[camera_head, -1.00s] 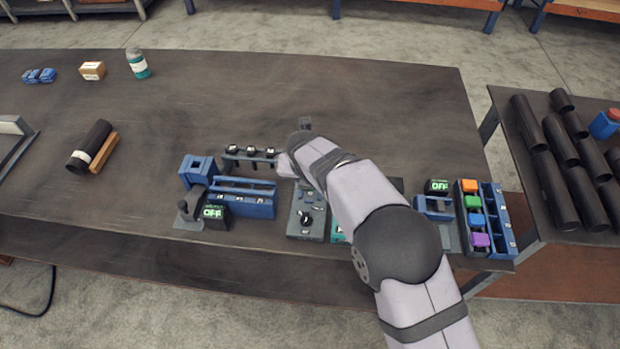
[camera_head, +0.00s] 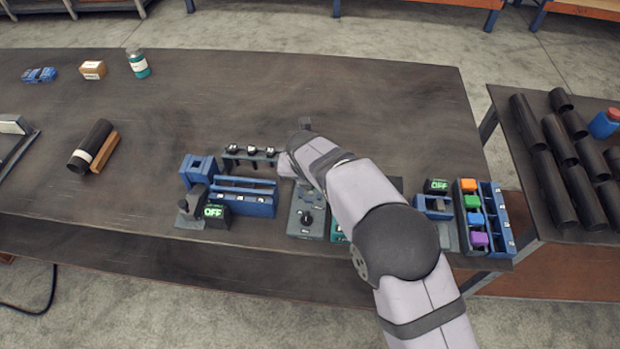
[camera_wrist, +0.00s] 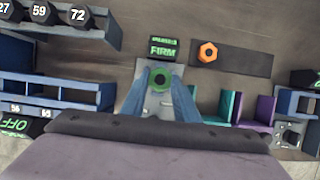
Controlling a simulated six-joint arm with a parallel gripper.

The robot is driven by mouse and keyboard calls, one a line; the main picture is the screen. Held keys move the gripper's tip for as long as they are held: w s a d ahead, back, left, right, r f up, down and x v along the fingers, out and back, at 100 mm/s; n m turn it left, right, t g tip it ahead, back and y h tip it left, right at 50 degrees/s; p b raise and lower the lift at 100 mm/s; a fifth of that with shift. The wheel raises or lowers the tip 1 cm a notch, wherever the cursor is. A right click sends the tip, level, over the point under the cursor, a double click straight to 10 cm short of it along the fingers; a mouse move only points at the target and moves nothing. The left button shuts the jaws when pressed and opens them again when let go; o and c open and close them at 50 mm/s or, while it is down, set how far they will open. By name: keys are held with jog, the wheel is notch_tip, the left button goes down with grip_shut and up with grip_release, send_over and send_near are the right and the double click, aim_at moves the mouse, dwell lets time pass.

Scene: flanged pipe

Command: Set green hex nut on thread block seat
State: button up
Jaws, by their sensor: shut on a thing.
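In the wrist view, the green hex nut (camera_wrist: 159,77) shows as a green ring with a dark centre. My gripper (camera_wrist: 159,82) has its two blue fingers shut on the nut from either side. The nut lies over a pale grey block (camera_wrist: 146,72), which appears to be the thread block. I cannot tell whether the nut touches the seat or hangs just above it. A display (camera_wrist: 163,51) just beyond the block reads FIRM in green.
An orange hex nut (camera_wrist: 207,52) sits on a dark plate (camera_wrist: 250,60) to the right. Teal and purple dividers (camera_wrist: 230,104) stand close on the right. A rack of black numbered pieces (camera_wrist: 75,20) is at upper left.

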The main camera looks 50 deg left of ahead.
jog(key=shift+f, duration=0.15)
jog(key=shift+f+b, duration=0.55)
jog(key=shift+f, duration=0.55)
jog(key=shift+f, duration=0.45)
dwell(0.6)
jog(key=o, duration=1.6)
jog(key=shift+c, duration=0.2)
jog(key=shift+r, duration=0.1)
jog(key=shift+r+p, duration=2.95)
jog(key=shift+r, duration=0.5)
